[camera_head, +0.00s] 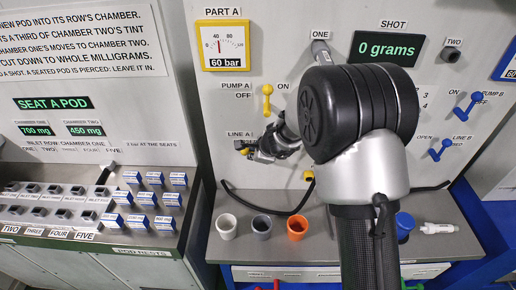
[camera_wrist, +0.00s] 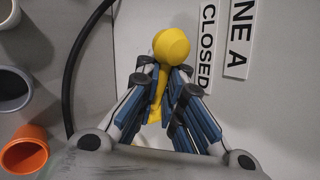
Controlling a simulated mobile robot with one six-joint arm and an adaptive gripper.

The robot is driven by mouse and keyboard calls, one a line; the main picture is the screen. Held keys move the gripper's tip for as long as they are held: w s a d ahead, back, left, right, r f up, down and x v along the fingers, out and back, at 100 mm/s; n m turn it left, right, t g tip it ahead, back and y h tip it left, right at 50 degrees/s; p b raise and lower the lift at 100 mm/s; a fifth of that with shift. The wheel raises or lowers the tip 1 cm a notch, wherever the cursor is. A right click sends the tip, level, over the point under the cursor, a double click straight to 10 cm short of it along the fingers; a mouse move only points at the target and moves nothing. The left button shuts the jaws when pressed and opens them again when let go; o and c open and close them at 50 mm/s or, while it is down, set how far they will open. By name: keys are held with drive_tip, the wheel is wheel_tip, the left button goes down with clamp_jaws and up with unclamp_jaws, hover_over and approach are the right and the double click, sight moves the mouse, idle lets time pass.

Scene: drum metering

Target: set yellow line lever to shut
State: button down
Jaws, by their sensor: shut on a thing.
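The yellow line lever sits at the LINE A label on the panel; a bit of its yellow (camera_head: 244,152) shows in the head view, left of my gripper (camera_head: 256,152). In the wrist view the lever's round yellow knob (camera_wrist: 171,46) sticks out past my fingertips, and its stem runs down between them. My gripper (camera_wrist: 168,84) is shut on the lever, with blue finger pads on both sides of the stem. A CLOSED label (camera_wrist: 207,48) is beside the knob. Part of the stem and its pivot is hidden by the fingers.
The yellow PUMP A lever (camera_head: 267,97) is just above my gripper. A black hose (camera_head: 262,207) curves below it. White (camera_head: 227,227), grey (camera_head: 262,227) and orange (camera_head: 297,228) cups stand on the shelf. A pressure gauge (camera_head: 220,45) reads 60 bar.

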drive_tip(key=shift+w+a+n+h+p, duration=0.1)
drive_tip(key=shift+a+n+h+p, duration=0.45)
drive_tip(key=shift+p, duration=1.2)
drive_tip(key=shift+a+n+h+p, duration=0.15)
drive_tip(key=shift+h+p, duration=0.7)
drive_tip(key=shift+p, duration=0.9)
drive_tip(key=shift+f+h+p, duration=0.25)
drive_tip(key=shift+h+p, duration=0.05)
drive_tip(key=shift+p, duration=0.6)
drive_tip(key=shift+f, duration=0.15)
drive_tip(key=c, duration=1.9)
unclamp_jaws()
drive_tip(key=shift+o, duration=0.9)
drive_tip(key=shift+a+f, duration=0.2)
drive_tip(key=shift+a, duration=0.05)
drive_tip(key=shift+s+d+r, duration=0.25)
drive_tip(key=shift+d, duration=0.1)
drive_tip(key=v, duration=1.1)
drive_tip(key=shift+s+a+r, duration=0.15)
drive_tip(key=shift+a+r, duration=0.05)
drive_tip(key=shift+a, duration=0.2)
